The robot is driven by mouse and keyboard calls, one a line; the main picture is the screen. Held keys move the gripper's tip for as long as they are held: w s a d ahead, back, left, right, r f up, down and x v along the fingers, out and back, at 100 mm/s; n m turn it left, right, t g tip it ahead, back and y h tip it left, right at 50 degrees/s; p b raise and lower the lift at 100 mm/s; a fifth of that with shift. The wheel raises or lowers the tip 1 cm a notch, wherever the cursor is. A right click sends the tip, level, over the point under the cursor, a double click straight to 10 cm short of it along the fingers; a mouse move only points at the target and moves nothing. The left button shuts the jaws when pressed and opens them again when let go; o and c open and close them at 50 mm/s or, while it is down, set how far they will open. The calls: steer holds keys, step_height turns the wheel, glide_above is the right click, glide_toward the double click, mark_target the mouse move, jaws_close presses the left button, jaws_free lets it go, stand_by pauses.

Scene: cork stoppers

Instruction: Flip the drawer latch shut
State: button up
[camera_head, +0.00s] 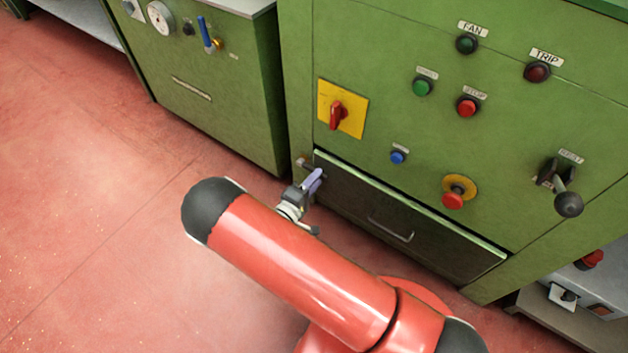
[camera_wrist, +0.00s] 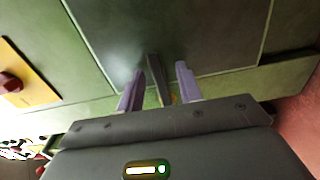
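The dark drawer (camera_head: 400,232) sits low in the green cabinet, its front looking flush, with a metal handle (camera_head: 391,229). A small latch (camera_head: 303,163) is at the drawer's upper left corner, partly hidden by my gripper (camera_head: 316,180). In the wrist view, a dark latch lever (camera_wrist: 154,72) stands between the two purple fingers of my gripper (camera_wrist: 160,70). The fingers are apart, with a visible gap on the lever's right side. The lever is nearer the left finger; I cannot tell if they touch. The drawer front (camera_wrist: 180,30) lies beyond the fingertips.
A red rotary switch on a yellow plate (camera_head: 328,104) is just above the latch. A blue button (camera_head: 398,157), a red button on a yellow ring (camera_head: 453,200) and a black-knobbed lever (camera_head: 568,203) are to the right. Red floor (camera_head: 90,200) is open at left.

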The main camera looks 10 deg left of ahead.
steer(key=v, duration=0.7)
steer(key=shift+s, duration=0.4)
steer(key=shift+a, duration=0.15)
